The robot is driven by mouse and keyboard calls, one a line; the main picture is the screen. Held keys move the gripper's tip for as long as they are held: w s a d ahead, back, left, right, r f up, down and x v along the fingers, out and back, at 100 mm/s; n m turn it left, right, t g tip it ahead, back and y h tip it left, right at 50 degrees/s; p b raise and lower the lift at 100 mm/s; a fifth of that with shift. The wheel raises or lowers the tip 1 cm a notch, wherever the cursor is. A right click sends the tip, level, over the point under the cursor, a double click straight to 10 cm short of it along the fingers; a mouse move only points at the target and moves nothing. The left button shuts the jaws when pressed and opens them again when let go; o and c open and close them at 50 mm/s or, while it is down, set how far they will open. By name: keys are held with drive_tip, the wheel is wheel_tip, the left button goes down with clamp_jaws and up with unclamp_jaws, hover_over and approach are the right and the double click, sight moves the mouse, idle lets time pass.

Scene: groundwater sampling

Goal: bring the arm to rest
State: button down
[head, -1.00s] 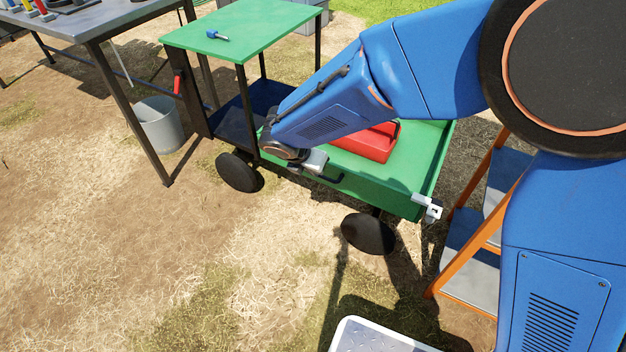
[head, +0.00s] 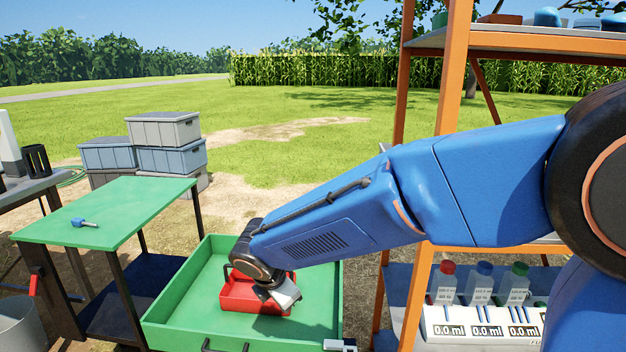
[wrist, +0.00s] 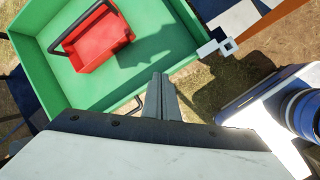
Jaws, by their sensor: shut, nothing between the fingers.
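My gripper (head: 286,297) is at the end of my blue arm, in front of the green cart tray in the head view. In the wrist view its fingers (wrist: 160,84) are together with nothing between them. It appears apart from the red toolbox (head: 240,297), which sits in the green tray (head: 183,295) and also shows in the wrist view (wrist: 97,42). In the head view my gripper overlaps the toolbox's right part.
An orange-framed shelf (head: 452,80) stands close on the right, with capped bottles (head: 479,284) and a white display unit (head: 483,328). A green tabletop (head: 120,207) holds a small blue-handled tool (head: 84,223). Grey crates (head: 165,129) are stacked behind. Open grass lies beyond.

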drive_tip(key=s+d+r+m, duration=0.35)
drive_tip(key=d+m, duration=0.25)
drive_tip(key=d, duration=0.6)
drive_tip(key=s+d+r+m, duration=0.2)
drive_tip(key=d+r+m, duration=0.3)
drive_tip(key=d, duration=0.7)
drive_tip(key=s+d+f+m+y, duration=0.1)
drive_tip(key=s+d+m, duration=1.1)
drive_tip(key=s+m, duration=0.3)
drive_tip(key=shift+s+d+f, duration=0.15)
drive_tip(key=shift+s+d, duration=0.15)
drive_tip(key=shift+s, duration=0.15)
